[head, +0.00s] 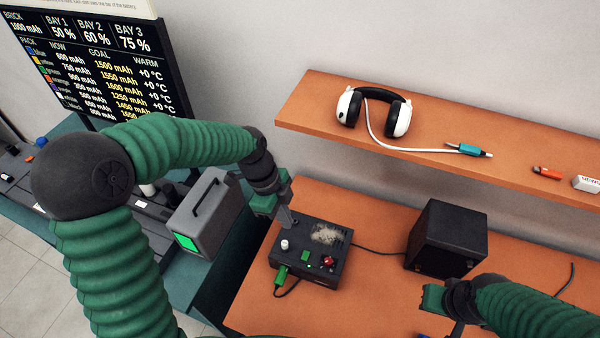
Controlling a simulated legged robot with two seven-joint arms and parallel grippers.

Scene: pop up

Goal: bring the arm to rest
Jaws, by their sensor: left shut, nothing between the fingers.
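My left arm comes in from the left, bends over, and ends in my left gripper (285,217). That gripper is shut and empty, with its tip at the back left of a black box (318,248) with a white knob, a red part and a green plug. I cannot tell whether the tip touches the box. My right gripper (440,312) is at the lower right over the orange desk (385,290).
A black cube-shaped box (447,238) stands on the desk. A shelf (325,95) above holds headphones (374,112) with a cable and small items. A grey case (205,212) with a green screen stands at left, below a dark display board (100,65).

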